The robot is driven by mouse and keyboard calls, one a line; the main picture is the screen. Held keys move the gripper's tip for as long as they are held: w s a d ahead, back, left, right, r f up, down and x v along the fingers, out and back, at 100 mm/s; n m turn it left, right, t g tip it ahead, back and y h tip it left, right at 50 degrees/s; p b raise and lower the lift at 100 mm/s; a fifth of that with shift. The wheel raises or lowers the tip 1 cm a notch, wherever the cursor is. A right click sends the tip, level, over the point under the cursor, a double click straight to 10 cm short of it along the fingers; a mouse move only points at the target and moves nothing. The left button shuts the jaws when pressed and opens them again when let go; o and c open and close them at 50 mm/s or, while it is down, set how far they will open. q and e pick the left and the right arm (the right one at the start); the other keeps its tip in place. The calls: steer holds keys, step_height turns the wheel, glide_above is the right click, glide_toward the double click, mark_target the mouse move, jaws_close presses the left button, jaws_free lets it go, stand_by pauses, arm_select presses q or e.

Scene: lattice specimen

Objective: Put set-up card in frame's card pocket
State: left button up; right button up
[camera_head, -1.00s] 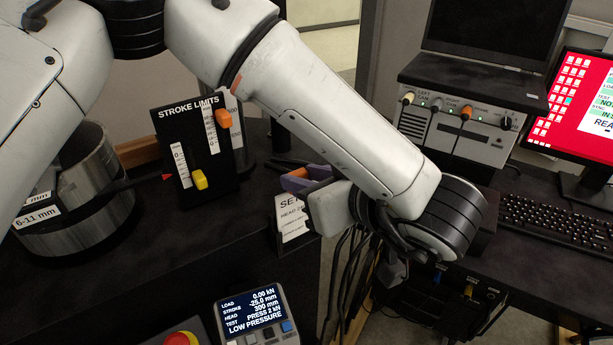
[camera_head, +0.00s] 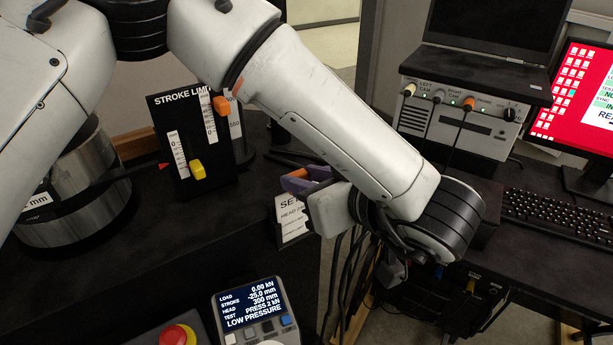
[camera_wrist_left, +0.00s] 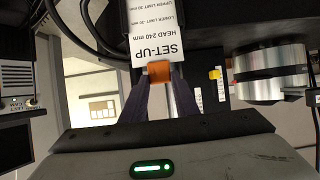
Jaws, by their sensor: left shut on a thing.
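The set-up card (camera_head: 290,214) is white with black print and hangs below my left gripper (camera_head: 300,183) in the head view. In the left wrist view the card (camera_wrist_left: 165,42) stretches away from the dark fingertips (camera_wrist_left: 158,80), its SET-UP line nearest me. The fingers are shut on an orange tab (camera_wrist_left: 158,70) at the card's near end. Black surfaces lie close around the card's far part. I cannot tell whether it is inside the pocket or just in front of it. The pocket itself is not clearly visible. My right gripper is out of view.
A black STROKE LIMITS panel (camera_head: 192,150) with yellow and orange sliders stands left of the gripper. A control box with a screen (camera_head: 255,312) is at the front. A metal cylinder (camera_head: 75,205) stands at left. Cables (camera_head: 350,265) hang below the gripper.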

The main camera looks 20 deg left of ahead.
arm_select(q)
steer(key=o, duration=1.5)
steer(key=shift+o, duration=0.2)
steer(key=p+v, duration=0.1)
steer(key=v, duration=0.4)
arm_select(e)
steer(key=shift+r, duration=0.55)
arm_select(q)
steer(key=shift+d, duration=0.1)
